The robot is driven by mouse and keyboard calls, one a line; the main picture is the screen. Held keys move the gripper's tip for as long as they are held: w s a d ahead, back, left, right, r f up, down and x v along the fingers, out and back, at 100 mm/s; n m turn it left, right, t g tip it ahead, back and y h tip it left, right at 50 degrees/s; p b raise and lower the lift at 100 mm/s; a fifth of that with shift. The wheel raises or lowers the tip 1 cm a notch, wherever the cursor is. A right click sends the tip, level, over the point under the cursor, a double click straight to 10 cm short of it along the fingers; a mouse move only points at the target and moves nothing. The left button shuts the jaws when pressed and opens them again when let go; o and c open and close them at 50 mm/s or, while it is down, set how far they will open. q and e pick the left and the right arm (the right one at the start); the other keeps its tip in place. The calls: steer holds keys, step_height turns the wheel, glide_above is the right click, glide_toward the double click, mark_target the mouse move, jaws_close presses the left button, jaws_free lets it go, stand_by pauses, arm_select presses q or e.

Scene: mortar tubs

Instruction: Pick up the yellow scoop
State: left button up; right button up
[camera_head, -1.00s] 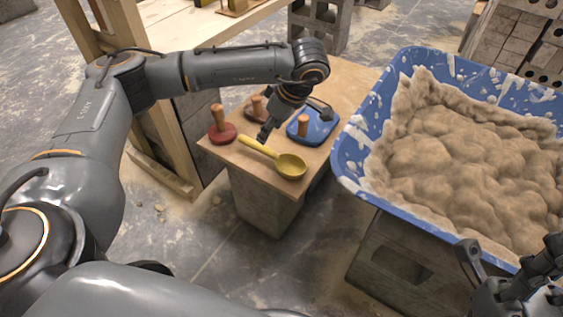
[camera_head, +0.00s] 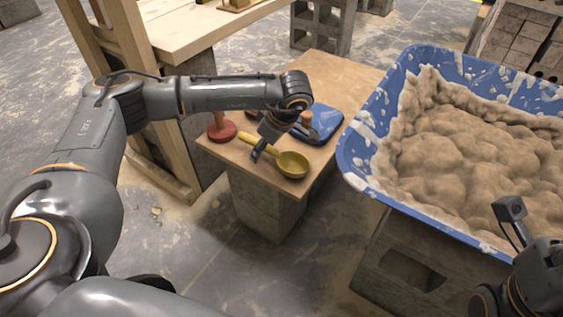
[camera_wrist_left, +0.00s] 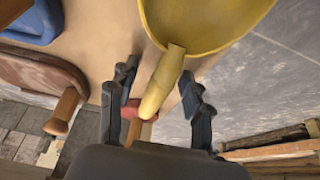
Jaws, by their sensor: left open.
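The yellow scoop (camera_head: 291,164) lies on a small wooden tabletop, bowl toward the right and handle toward the upper left. My left gripper (camera_head: 258,153) is down at its handle and hides part of it. In the left wrist view the scoop (camera_wrist_left: 164,80) has its handle between the two open fingers of my left gripper (camera_wrist_left: 157,95), with gaps on both sides. The bowl is cut off by the top edge. Part of my right gripper (camera_head: 510,209) shows at the lower right; its fingers are not clear enough to judge.
A red round tool with a wooden handle (camera_head: 222,132) stands left of the scoop. A blue float (camera_head: 325,120) lies behind it; a brown float (camera_wrist_left: 38,75) is partly hidden. A blue tub (camera_head: 349,150) of mortar stands to the right. The tabletop (camera_head: 322,67) is bare at the back.

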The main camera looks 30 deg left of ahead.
arm_select(q)
jaws_close()
steer(key=shift+r, duration=0.2)
